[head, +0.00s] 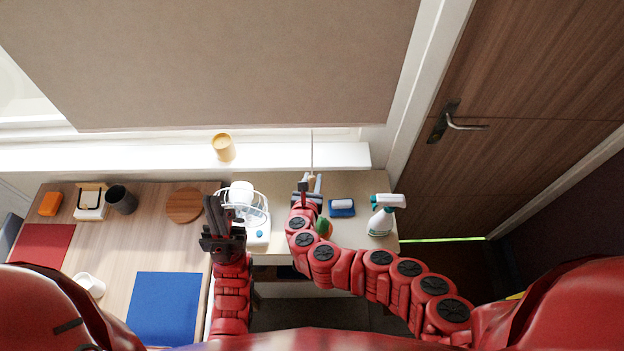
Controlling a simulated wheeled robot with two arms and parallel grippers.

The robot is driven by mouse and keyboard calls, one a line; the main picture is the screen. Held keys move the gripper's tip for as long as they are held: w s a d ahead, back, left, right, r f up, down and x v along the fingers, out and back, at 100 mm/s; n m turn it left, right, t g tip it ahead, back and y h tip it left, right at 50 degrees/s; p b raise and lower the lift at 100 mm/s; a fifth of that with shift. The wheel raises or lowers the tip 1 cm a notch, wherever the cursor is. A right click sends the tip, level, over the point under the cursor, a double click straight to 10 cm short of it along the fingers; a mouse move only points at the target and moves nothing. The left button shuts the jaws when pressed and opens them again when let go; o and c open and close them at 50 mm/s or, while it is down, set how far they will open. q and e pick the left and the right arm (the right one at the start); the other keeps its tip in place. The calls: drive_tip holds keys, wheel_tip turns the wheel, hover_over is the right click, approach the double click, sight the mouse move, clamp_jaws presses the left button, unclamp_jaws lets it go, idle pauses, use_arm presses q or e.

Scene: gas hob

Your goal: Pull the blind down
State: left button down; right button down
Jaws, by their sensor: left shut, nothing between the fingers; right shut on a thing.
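The beige blind (220,60) covers most of the window, and its lower edge hangs a little above the white sill. A thin pull cord (312,150) runs down from the blind's lower edge near its right part. My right gripper (308,184) is shut on the cord's lower end, above the light worktop; the fingers hide the held part.
A yellowish cup (223,148) stands on the sill (120,158). A wooden door (530,90) is at the right.

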sight(312, 189)
idle(0.3)
wheel_tip(312, 189, down, 5)
drive_tip(key=b, duration=0.5)
drive_tip(key=shift+s+r, duration=0.1)
drive_tip(key=shift+r, duration=0.05)
drive_tip(key=c, duration=0.6)
unclamp_jaws()
